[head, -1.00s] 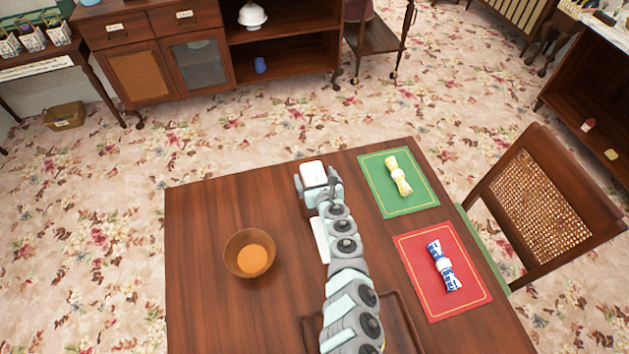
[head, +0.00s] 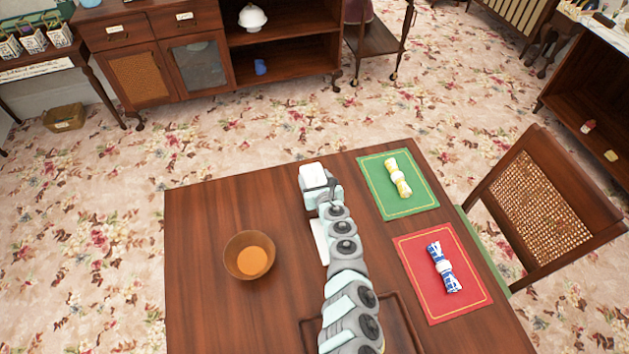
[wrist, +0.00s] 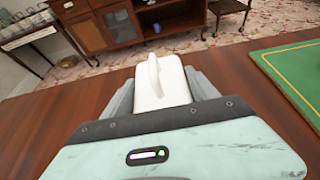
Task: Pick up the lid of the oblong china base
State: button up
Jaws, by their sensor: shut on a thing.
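A white oblong china lid (head: 312,172) with a raised handle is at the far end of my arm, near the back edge of the wooden table. In the wrist view the lid (wrist: 174,84) sits between the two grey fingers of my gripper (wrist: 162,95), with its handle standing up. My gripper (head: 321,186) is shut on the lid.
A brown bowl (head: 240,266) stands left of my arm. A green mat (head: 376,173) and a red mat (head: 416,287) with rolled napkins lie to the right. A brown tray (head: 309,330) is partly under my arm.

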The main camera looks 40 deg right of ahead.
jog(key=c, duration=0.4)
